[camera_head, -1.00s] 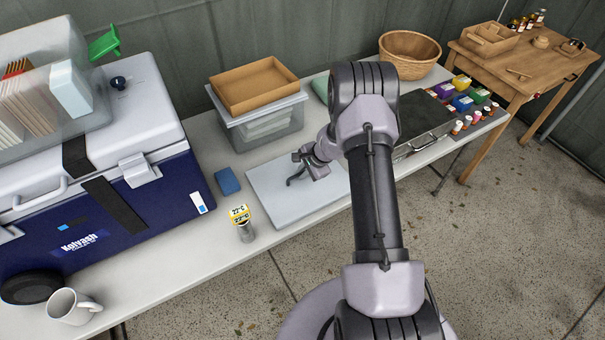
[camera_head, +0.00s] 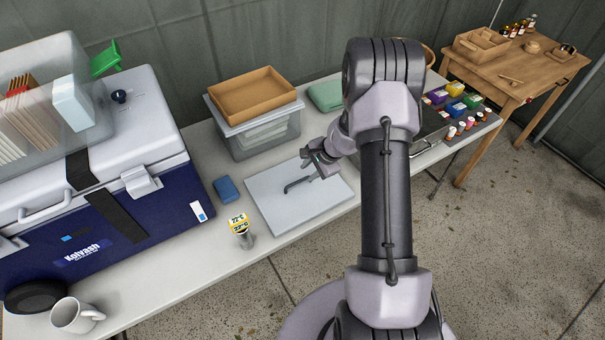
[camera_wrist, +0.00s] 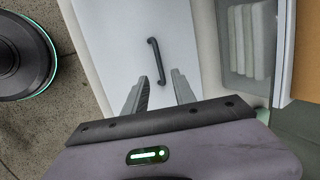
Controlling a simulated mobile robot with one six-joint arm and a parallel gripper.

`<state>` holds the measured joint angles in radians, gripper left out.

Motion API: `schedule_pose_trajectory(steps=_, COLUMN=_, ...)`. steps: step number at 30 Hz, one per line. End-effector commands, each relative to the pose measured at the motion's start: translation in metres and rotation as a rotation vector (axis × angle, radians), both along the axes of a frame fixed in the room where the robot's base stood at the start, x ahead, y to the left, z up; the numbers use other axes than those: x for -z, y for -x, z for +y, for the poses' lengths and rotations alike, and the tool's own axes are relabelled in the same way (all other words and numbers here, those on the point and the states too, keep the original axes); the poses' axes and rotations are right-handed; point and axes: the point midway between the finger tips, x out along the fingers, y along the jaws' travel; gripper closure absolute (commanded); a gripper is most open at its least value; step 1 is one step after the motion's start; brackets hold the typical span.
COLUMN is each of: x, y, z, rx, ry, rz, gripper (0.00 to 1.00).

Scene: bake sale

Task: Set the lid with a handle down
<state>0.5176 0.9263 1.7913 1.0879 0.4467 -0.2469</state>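The lid (camera_head: 275,203) is a flat pale grey panel with a dark bar handle (camera_head: 300,184) on top. It appears to lie flat on the white table (camera_head: 165,268) in the head view.
A large blue cooler (camera_head: 130,225) fills the left. A green cloth (camera_head: 325,95) lies behind.

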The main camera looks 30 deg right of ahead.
Motion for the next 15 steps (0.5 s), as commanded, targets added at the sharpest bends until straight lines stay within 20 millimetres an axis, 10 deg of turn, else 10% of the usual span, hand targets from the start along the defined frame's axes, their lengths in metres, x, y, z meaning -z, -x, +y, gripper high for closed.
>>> schedule_pose_trajectory(steps=8, x=-0.056, y=0.006, z=0.008, rx=-0.052, ry=0.014, rz=-0.027, gripper=0.68)
schedule_pose_trajectory(steps=11, x=-0.134, y=0.004, z=0.050, rx=-0.201, ry=0.052, rz=-0.090, gripper=0.68)
schedule_pose_trajectory(steps=15, x=-0.258, y=0.052, z=0.139, rx=-0.497, ry=0.148, rz=-0.180, gripper=0.68)
